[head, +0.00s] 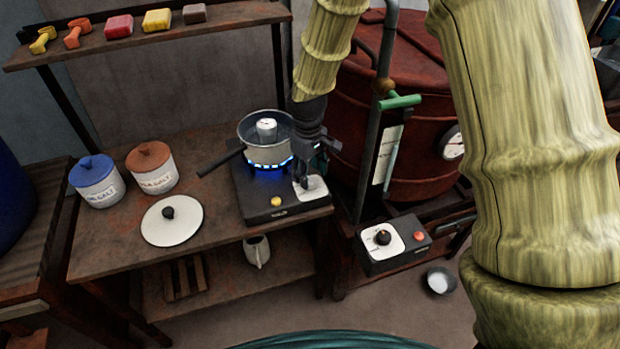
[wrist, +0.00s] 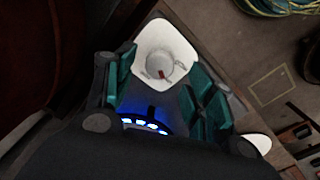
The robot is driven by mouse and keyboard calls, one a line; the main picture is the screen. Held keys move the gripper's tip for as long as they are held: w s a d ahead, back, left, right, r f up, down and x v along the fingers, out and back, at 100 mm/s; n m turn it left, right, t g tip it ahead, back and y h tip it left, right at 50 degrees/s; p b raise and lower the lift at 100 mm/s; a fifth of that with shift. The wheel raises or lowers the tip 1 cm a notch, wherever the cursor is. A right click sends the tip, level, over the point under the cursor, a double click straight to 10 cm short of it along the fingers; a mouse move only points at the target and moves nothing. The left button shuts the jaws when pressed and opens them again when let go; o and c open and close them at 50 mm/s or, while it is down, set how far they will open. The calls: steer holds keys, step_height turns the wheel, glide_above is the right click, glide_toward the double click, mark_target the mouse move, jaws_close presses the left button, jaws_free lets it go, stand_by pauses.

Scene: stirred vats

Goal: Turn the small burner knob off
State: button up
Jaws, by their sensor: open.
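The small burner (head: 255,212) is a dark box on the bench with a yellow button (head: 276,201). Blue flame (head: 270,166) burns under a steel pan (head: 262,153). The burner's white dial plate (head: 318,187) is partly hidden by my gripper (head: 307,174) in the head view. In the wrist view the round grey knob (wrist: 159,66) with a red mark sits on its white plate (wrist: 180,47). My gripper (wrist: 163,84) is open, its teal-padded fingers on either side of the knob and apart from it. The flame shows at the wrist view's bottom.
A lid (head: 172,222) and two salt jars (head: 97,184) (head: 151,168) stand left on the bench. The pan handle (head: 220,162) juts left. A red vat (head: 415,110) stands right, with a separate control box (head: 390,262) carrying a black knob and red button.

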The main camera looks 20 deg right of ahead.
mark_target(310, 180)
steer(key=shift+d+f, duration=0.1)
steer(key=shift+f, duration=1.65)
steer(key=c, duration=1)
